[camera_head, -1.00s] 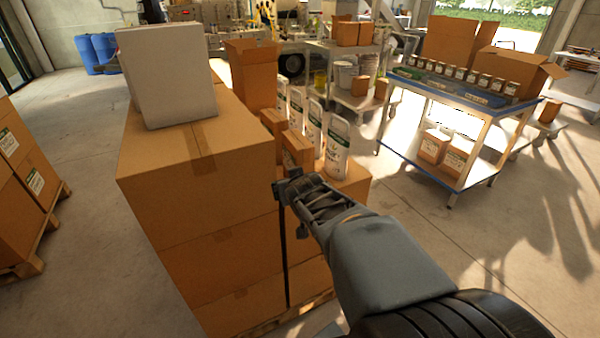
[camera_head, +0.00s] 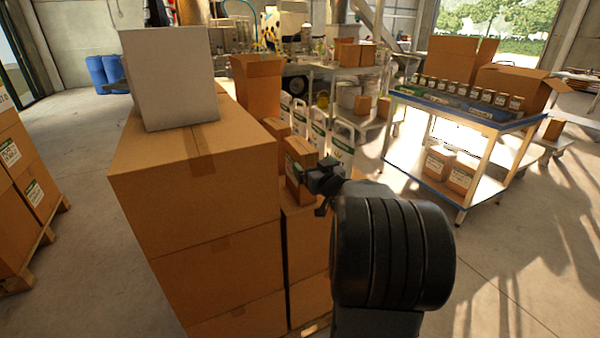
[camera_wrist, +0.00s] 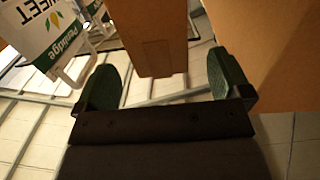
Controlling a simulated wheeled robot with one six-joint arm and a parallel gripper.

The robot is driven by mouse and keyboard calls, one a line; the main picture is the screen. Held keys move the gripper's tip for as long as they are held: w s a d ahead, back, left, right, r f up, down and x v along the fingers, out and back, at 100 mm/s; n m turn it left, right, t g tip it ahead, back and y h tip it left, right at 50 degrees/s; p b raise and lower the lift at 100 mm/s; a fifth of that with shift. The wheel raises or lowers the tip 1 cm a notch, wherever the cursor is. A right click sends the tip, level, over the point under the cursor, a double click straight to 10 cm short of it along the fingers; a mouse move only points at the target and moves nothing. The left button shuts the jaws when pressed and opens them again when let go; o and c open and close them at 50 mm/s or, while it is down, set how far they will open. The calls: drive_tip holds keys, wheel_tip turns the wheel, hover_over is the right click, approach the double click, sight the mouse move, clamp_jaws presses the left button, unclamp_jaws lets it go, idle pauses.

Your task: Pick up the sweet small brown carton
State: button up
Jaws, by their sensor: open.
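A small brown carton (camera_head: 299,165) with a pale label stands at the front of the lower stack. My gripper (camera_head: 318,182) is at its near right side in the head view. In the wrist view, my open gripper (camera_wrist: 163,82) has its dark green fingers apart, with a plain brown carton face (camera_wrist: 155,40) in the gap ahead of and between them. I cannot tell whether either finger touches it. Another small brown carton (camera_head: 275,128) stands behind. A white pack (camera_wrist: 50,38) reading "SWEET" and "Porridge" shows at left in the wrist view.
Tall stacked boxes (camera_head: 195,175) with a pale box (camera_head: 170,80) on top stand left of my gripper. White packs (camera_head: 341,147) stand in a row close behind it. A large brown surface (camera_wrist: 262,50) is close to the right finger. A blue-edged cart (camera_head: 465,118) stands at right.

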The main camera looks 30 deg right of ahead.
drive_tip(key=shift+w+d, duration=0.25)
drive_tip(key=shift+w, duration=0.85)
drive_tip(key=shift+w+d, duration=0.25)
drive_tip(key=shift+w, duration=0.85)
drive_tip(key=shift+w+d, duration=0.25)
drive_tip(key=shift+w, duration=0.85)
drive_tip(key=shift+c, duration=0.3)
clamp_jaws()
drive_tip(key=shift+r, duration=0.15)
